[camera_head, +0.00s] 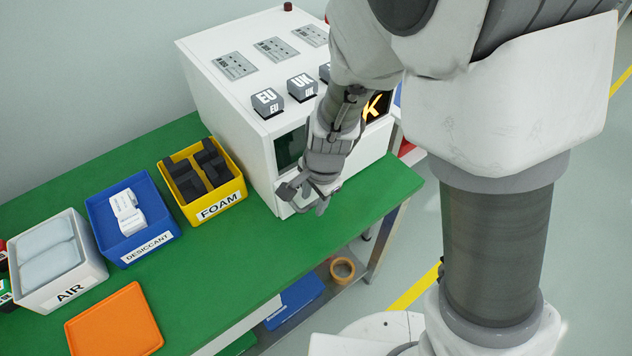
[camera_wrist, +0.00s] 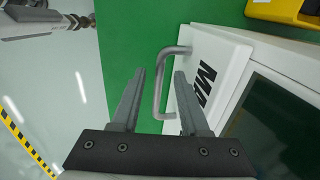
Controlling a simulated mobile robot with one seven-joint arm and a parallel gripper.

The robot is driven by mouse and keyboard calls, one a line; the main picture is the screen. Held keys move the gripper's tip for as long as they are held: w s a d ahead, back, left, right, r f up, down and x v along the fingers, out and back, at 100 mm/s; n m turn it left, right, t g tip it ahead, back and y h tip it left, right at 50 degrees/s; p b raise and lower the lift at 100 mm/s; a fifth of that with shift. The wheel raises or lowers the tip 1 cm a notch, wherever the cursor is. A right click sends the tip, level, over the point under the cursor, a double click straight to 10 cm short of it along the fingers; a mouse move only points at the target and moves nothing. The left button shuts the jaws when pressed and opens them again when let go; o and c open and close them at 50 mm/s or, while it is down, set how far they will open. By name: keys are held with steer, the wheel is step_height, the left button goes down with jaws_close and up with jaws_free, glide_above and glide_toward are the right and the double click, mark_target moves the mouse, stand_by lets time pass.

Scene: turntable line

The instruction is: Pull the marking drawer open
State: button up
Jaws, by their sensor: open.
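The marking drawer (camera_wrist: 222,62) shows in the wrist view as a white front with black letters, partly hidden by a finger. Its grey bar handle (camera_wrist: 160,85) stands out from the front. My gripper (camera_wrist: 160,85) is open, with one finger on each side of the handle bar; I cannot tell whether either touches it. In the head view my gripper (camera_head: 307,198) is low at the front of the white machine (camera_head: 258,150), beside the drawer, and my arm hides part of the machine. How far the drawer stands out is hard to tell.
The green bench (camera_head: 200,260) holds a yellow FOAM bin (camera_head: 235,190), a blue DESICCANT bin (camera_head: 100,215), a white AIR bin (camera_head: 92,272) and an orange tray (camera_head: 115,322). EU and UK blocks (camera_head: 267,102) sit on the machine. Bare green bench lies before the machine.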

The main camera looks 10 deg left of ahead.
steer(key=shift+c, duration=0.3)
jaws_close()
stand_by(1.1)
